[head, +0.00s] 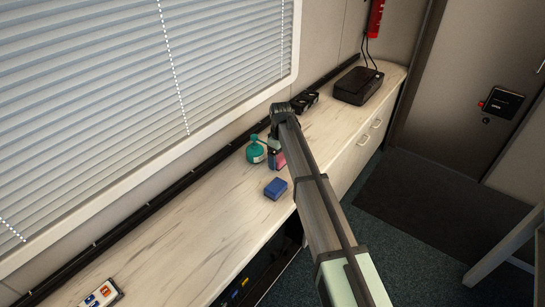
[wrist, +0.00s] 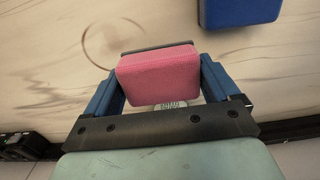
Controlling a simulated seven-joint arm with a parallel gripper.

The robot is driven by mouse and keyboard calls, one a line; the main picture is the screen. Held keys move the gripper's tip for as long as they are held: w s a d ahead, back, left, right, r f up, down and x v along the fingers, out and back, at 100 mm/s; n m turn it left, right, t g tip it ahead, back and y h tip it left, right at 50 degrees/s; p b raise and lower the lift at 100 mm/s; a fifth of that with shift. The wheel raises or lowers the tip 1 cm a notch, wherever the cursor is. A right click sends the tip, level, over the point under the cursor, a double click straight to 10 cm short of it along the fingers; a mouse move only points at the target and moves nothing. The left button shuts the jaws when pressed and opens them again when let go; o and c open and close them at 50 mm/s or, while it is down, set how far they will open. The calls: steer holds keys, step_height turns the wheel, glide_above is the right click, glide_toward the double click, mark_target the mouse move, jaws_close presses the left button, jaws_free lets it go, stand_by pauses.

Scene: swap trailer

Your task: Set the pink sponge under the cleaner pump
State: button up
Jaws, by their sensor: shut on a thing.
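The pink sponge (wrist: 158,76) is between the two blue fingers of my gripper (wrist: 160,84) in the wrist view, with a dark strip along its far edge. In the head view the pink sponge (head: 279,161) shows partly beside my arm, just right of the teal cleaner pump bottle (head: 255,153). My gripper (head: 275,147) is shut on the sponge, close to the bottle and partly hidden by my arm. Whether sponge and bottle touch, I cannot tell. The bottle is not clearly visible in the wrist view.
A blue sponge (head: 275,188) lies on the pale wood counter (head: 190,225) in front of the bottle; it also shows in the wrist view (wrist: 240,12). A black box (head: 358,86) stands at the far end. A labelled pack (head: 102,294) lies near. The counter's left stretch is mostly clear.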

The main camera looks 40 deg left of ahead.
steer(key=a, duration=0.3)
steer(key=shift+w, duration=0.1)
steer(key=shift+a+f, duration=0.25)
steer(key=shift+f, duration=0.45)
steer(key=shift+f, duration=0.65)
steer(key=o, duration=0.8)
steer(key=shift+c, duration=0.2)
step_height(320, 180, up, 13)
steer(key=shift+r, duration=0.1)
